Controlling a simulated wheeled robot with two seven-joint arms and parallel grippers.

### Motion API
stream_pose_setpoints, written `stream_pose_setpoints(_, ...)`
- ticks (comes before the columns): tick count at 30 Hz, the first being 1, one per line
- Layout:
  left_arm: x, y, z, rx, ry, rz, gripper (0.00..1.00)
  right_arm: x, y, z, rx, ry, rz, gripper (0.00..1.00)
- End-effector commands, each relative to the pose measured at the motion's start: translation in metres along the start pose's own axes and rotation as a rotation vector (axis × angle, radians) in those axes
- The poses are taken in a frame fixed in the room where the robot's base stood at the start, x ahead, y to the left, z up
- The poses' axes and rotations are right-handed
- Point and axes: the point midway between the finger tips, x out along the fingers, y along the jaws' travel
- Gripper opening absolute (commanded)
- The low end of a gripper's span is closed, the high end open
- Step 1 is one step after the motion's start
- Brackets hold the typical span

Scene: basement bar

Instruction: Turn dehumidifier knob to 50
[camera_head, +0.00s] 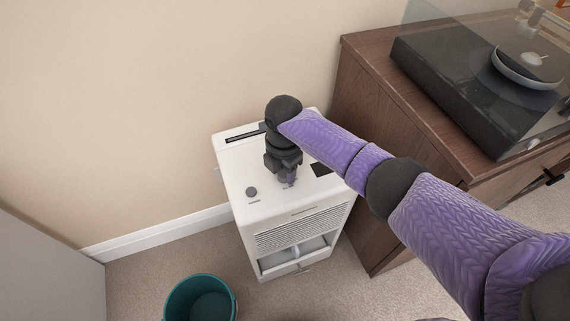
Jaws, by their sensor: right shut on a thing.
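The white dehumidifier (300,212) stands on the carpet against the wall in the head view. Its top carries a small grey knob (252,191) at the front left, a dark slot at the back and a dark panel at the right. My right gripper (288,180) points down onto the top, right of that grey knob. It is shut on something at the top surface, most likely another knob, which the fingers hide. The dial markings are too small to read. My left gripper is not in view.
A teal bucket (201,299) stands on the carpet in front. A wooden cabinet (365,150) with a turntable (480,85) on it stands close on the right of the dehumidifier. A grey surface is at the lower left.

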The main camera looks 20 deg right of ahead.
Motion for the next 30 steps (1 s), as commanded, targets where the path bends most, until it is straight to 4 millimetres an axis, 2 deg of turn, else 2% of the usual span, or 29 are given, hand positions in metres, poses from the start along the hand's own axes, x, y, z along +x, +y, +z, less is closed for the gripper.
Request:
stream_pose_setpoints(3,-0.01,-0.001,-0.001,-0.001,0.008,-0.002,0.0,-0.004,0.0,-0.001,0.11,0.001,0.0,0.0)
stream_pose_setpoints(15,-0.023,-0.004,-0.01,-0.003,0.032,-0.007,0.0,-0.001,0.0,-0.001,0.44,0.001,-0.001,0.0)
stream_pose_setpoints(21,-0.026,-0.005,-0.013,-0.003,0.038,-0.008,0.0,0.0,0.0,0.0,0.551,0.001,-0.001,0.0)
stream_pose_setpoints(30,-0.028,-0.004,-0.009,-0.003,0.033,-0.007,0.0,0.0,0.0,-0.001,0.63,0.001,-0.001,0.0)
